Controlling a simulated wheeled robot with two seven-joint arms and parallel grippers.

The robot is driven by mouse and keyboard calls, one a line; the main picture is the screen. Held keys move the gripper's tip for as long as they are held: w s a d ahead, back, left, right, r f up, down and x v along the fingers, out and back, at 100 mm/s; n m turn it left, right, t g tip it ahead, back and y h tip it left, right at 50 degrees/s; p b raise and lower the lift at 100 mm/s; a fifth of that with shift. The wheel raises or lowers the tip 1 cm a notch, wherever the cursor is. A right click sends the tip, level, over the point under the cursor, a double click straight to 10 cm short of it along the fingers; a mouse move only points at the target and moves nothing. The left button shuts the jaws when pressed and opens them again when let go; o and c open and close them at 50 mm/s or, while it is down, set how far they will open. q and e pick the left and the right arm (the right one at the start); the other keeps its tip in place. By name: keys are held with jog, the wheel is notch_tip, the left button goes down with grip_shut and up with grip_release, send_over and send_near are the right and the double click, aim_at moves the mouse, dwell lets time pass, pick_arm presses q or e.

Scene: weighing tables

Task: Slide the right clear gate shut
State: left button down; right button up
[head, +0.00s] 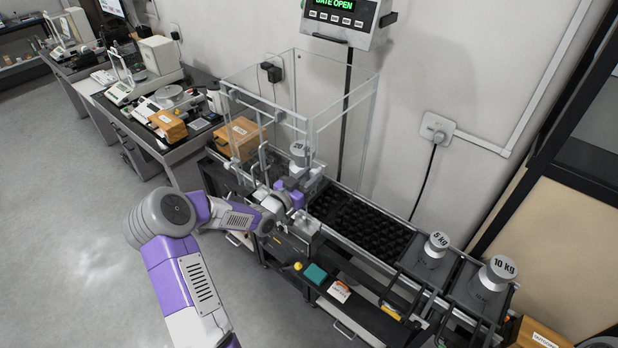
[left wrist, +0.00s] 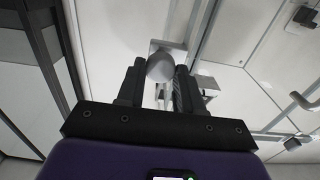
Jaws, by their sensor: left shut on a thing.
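The clear enclosure (head: 312,118) stands on the bench in the middle of the head view, with pale edge bars. Which of its panes is the right gate, and how far it stands from closed, is hard to tell. My left gripper (head: 291,187) is at the enclosure's lower front corner. In the left wrist view my left gripper (left wrist: 158,72) is shut on a rounded grey knob (left wrist: 159,68), with a pale plate behind it. I cannot tell for sure that the knob belongs to the gate. My right gripper is not in view.
The display (head: 340,14) reads "GATE OPEN". A grey weight (head: 299,152) and a wooden box (head: 241,138) are at the enclosure. A black roller track (head: 365,228) runs right towards the 5 kg (head: 435,249) and 10 kg (head: 494,276) weights. Open floor lies left.

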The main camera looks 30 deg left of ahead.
pick_arm(q)
notch_tip(320, 180, down, 26)
jog(key=b, duration=2.2)
jog(key=shift+r, duration=0.25)
jog(key=shift+s+f, duration=0.1)
jog(key=shift+s, duration=0.05)
jog(key=c, duration=0.8)
grip_release()
jog(key=shift+o, duration=0.2)
jog(key=s+p, duration=0.1)
jog(key=s, duration=0.6)
jog(key=shift+s+a, duration=0.2)
jog(key=shift+a, duration=0.2)
